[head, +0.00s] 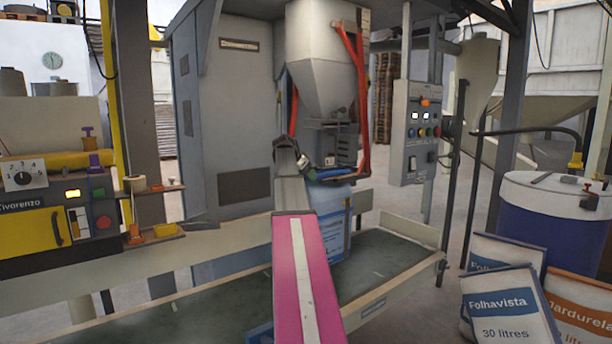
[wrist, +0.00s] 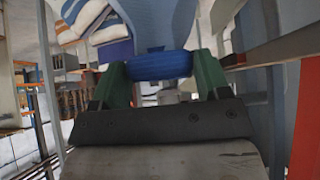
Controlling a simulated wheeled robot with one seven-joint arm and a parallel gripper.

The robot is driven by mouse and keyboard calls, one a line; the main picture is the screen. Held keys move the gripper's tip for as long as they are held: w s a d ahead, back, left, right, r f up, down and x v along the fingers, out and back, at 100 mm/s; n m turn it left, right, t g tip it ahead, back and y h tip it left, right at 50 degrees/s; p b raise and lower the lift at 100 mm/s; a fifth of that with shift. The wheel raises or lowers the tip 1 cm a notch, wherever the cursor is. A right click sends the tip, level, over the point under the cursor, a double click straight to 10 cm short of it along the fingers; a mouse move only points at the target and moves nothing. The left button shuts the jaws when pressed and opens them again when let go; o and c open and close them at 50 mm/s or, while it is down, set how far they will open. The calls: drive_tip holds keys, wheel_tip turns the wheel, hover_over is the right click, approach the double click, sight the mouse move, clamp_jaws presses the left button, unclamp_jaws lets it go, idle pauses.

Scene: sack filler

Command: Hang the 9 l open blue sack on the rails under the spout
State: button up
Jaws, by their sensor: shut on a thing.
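The light blue sack (head: 335,222) hangs below the filler's spout (head: 333,140), above the conveyor bed. My gripper (head: 312,174) is just left of the spout, at the sack's top edge. In the wrist view the green fingers of my gripper (wrist: 162,78) are shut on a dark blue grip piece of the sack (wrist: 160,66). The pale blue body of the sack (wrist: 155,25) spreads beyond it. My arm hides the sack's left side in the head view. I cannot tell whether the sack's top rests on the rails, which are hard to make out.
Orange-red bars (head: 361,100) flank the hopper (head: 318,60). A control box (head: 414,132) stands to the right. The conveyor bed (head: 385,265) runs below. Filled Folhavista sacks (head: 500,305) and a blue-and-white drum (head: 545,215) stand at the right. A yellow panel (head: 30,228) is at the left.

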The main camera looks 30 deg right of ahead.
drive_tip(key=o, duration=0.9)
drive_tip(key=shift+a, duration=0.15)
drive_tip(key=a, duration=0.4)
drive_tip(key=shift+s+a+r, duration=0.1)
drive_tip(key=shift+s+r, duration=0.1)
